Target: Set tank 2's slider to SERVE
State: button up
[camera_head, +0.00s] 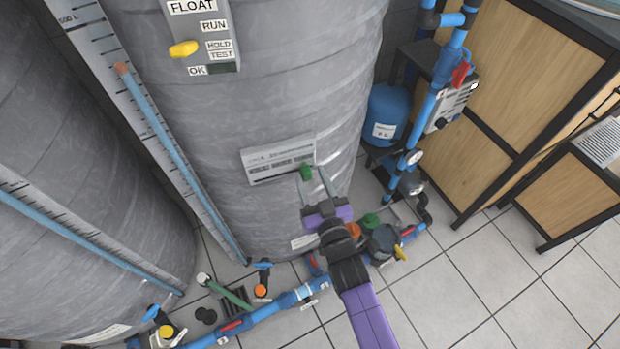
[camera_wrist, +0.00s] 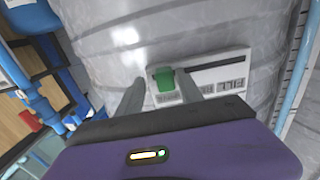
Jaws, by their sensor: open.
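A white slider panel (camera_head: 268,160) is fixed on the grey tank (camera_head: 240,110); its small lettering is too blurred to read for sure. A green slider knob (camera_head: 306,172) sits at the panel's right end in the head view. The wrist view shows the panel (camera_wrist: 225,76) the other way round, with the green knob (camera_wrist: 164,79) at its left end. My gripper (camera_head: 313,175) is open, with its two fingers on either side of the knob. In the wrist view the fingers (camera_wrist: 159,80) flank the knob, with gaps visible; I cannot tell whether either touches it.
A FLOAT panel with a yellow knob (camera_head: 184,48) is higher on the tank. A sight tube (camera_head: 170,145) runs down its left. Blue pipes with valves (camera_head: 265,312) lie along the floor below. A blue vessel (camera_head: 387,114) stands at right; tiled floor (camera_head: 470,290) is clear at lower right.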

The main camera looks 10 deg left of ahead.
jog(key=shift+s, duration=0.2)
jog(key=p+v, duration=0.1)
jog(key=v, duration=0.6)
jog(key=shift+s, duration=0.2)
jog(key=shift+d, duration=0.15)
dwell(0.3)
jog(key=s+d+r+m+h, duration=0.1)
jog(key=s+d+r, duration=0.4)
jog(key=s, duration=0.6)
jog(key=s+d+r+m+g+h, duration=0.1)
jog(key=s+d+r+h, duration=0.3)
jog(key=s+d, duration=0.5)
jog(key=s+d+r+m+h, duration=0.2)
jog(key=s+d+r, duration=0.4)
jog(key=s, duration=0.6)
jog(key=shift+s+d+m+g+h, duration=0.3)
jog(key=shift+s+d+m, duration=0.15)
jog(key=shift+d, duration=0.25)
